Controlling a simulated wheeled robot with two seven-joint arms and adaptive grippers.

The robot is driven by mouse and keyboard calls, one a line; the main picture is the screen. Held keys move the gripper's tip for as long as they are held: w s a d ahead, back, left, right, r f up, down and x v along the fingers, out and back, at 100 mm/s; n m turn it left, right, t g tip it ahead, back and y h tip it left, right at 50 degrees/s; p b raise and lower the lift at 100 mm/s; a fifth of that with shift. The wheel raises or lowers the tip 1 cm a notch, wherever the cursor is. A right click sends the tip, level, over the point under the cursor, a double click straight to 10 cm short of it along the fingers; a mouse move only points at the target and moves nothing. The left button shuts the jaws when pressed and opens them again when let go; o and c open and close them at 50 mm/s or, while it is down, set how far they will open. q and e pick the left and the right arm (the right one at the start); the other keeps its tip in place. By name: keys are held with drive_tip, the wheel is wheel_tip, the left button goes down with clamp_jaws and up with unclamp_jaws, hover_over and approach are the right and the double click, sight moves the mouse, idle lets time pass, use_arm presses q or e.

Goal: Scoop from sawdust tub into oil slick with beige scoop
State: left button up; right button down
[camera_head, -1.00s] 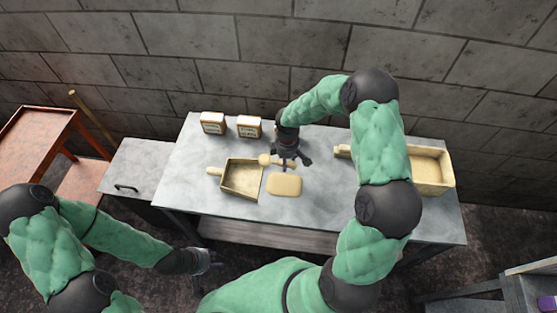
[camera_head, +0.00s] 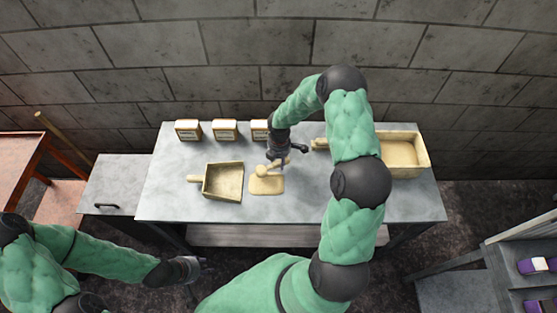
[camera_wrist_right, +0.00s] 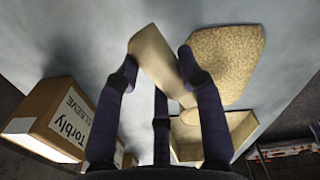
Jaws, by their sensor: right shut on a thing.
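My right gripper (camera_head: 284,157) is shut on the beige scoop (camera_head: 262,171), whose bowl shows over the back left part of a tan patch (camera_head: 269,187) on the table. In the right wrist view the fingers (camera_wrist_right: 160,80) close around the beige scoop (camera_wrist_right: 153,52), with the grainy patch (camera_wrist_right: 228,62) beyond. No dark oil shows; the patch looks like sawdust. I cannot tell if the scoop touches it. The sawdust tub (camera_head: 424,160), tan inside, stands at the right, partly behind my right arm. My left gripper (camera_head: 192,268) hangs low in front of the table; its fingers are unclear.
A beige dustpan-like tray (camera_head: 223,183) lies left of the patch. Several small labelled boxes (camera_head: 188,130) stand along the back edge; one (camera_wrist_right: 45,120) is close in the wrist view. A grey cabinet (camera_head: 118,180) adjoins the table's left. The table's front right is clear.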

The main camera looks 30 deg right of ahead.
drive_tip(key=shift+s+t+b, duration=0.15)
drive_tip(key=shift+t+b, duration=0.35)
drive_tip(key=shift+b, duration=0.65)
drive_tip(key=shift+r, duration=0.1)
drive_tip(key=shift+t+b, duration=0.3)
drive_tip(key=shift+b, duration=0.3)
drive_tip(key=t+b, duration=0.1)
drive_tip(key=b, duration=0.3)
drive_tip(key=t+b, duration=0.1)
drive_tip(key=b, duration=0.4)
drive_tip(key=s+t+b, duration=0.1)
drive_tip(key=t+b, duration=0.1)
drive_tip(key=b, duration=0.2)
drive_tip(key=shift+r+b, duration=0.3)
drive_tip(key=shift+b, duration=0.1)
drive_tip(key=b, duration=0.1)
drive_tip(key=t+b, duration=0.1)
drive_tip(key=b, duration=0.1)
drive_tip(key=shift+s+f+b, duration=0.15)
drive_tip(key=shift+f+b, duration=0.15)
drive_tip(key=shift+s+f+t+h+b, duration=0.1)
drive_tip(key=shift+f+t+h+b, duration=0.15)
drive_tip(key=shift+t+b, duration=0.2)
